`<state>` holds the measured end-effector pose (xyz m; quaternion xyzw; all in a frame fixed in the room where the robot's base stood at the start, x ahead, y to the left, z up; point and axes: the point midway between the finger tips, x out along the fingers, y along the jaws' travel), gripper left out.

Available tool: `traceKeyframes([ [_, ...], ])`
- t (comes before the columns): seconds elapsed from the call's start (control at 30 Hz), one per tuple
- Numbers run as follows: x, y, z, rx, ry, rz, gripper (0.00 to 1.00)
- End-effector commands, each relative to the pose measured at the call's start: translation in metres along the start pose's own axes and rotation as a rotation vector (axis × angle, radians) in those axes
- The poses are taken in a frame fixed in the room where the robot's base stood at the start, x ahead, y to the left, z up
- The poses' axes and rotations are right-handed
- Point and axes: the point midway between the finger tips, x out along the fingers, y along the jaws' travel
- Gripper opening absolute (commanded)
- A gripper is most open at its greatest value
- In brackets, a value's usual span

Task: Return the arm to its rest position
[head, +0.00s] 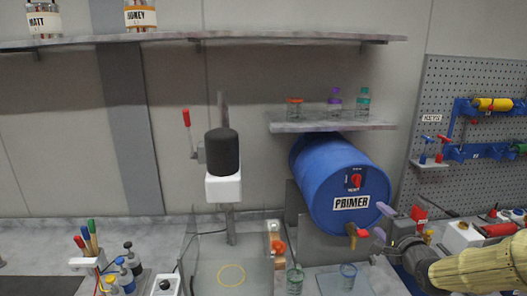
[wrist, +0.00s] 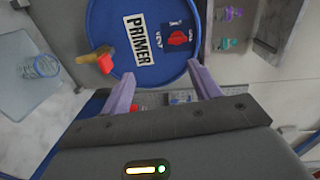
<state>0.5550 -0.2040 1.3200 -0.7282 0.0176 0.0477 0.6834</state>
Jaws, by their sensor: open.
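My gripper (head: 379,222) is at the lower right of the head view, just right of the blue primer drum's tap. In the wrist view my gripper (wrist: 163,80) shows two pale purple fingers spread apart with nothing between them. The blue primer drum (head: 322,175) lies on its side with its labelled front facing out. It also fills the upper middle of the wrist view (wrist: 183,62). My arm reaches in from the right edge of the head view.
A small shelf (head: 330,123) holds jars above. A pegboard (head: 475,95) with tools is at right.

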Motion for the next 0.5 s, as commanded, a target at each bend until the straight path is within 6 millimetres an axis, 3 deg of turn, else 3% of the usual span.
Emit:
traceKeyframes([
  [0.23,0.006,0.054,0.058,-0.285,-0.075,0.280,0.62],
  [0.5,-0.020,0.100,0.108,-0.611,-0.207,0.555,0.62],
])
